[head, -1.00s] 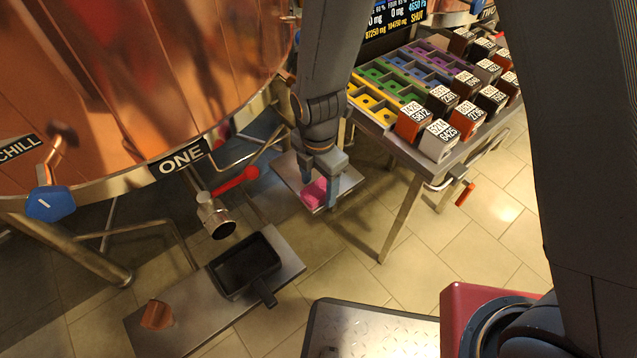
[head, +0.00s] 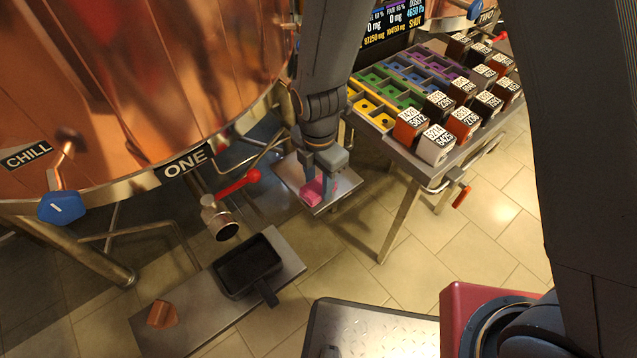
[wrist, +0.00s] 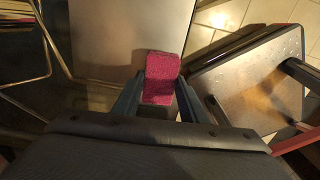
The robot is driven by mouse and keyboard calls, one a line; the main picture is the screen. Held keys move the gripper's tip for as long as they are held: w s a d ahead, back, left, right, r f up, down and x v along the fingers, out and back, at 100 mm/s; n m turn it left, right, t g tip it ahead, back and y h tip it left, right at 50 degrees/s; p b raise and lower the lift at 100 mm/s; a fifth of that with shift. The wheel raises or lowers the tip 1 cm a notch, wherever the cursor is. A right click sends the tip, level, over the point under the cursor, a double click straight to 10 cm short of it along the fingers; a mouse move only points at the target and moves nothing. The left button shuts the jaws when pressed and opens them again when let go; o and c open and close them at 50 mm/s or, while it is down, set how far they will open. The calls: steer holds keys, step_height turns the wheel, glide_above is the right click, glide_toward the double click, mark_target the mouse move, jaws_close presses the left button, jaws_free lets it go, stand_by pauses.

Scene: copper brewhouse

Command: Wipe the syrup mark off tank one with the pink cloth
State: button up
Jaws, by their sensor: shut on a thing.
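Tank one (head: 120,95) is the big copper vessel at the left of the head view, with a black ONE plate (head: 185,160) on its lower rim. I cannot make out a syrup mark on the copper that shows. The pink cloth (head: 312,192) is a small block-like pad over a small grey shelf to the right of the tank. It also shows in the wrist view (wrist: 161,72). My gripper (head: 322,188) points down and is shut on the cloth, with one finger on each side. I cannot tell whether the cloth still touches the shelf.
The small shelf (head: 338,196) lies under the cloth. A red-handled tap (head: 222,222) sticks out below the tank. A black pan (head: 245,268) and a copper-coloured block (head: 162,314) lie on a low bench (head: 290,262). A table with labelled cubes (head: 436,142) stands right.

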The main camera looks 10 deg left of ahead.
mark_target(319, 186)
steer(key=shift+r+p, duration=2.1)
steer(key=shift+r, duration=0.75)
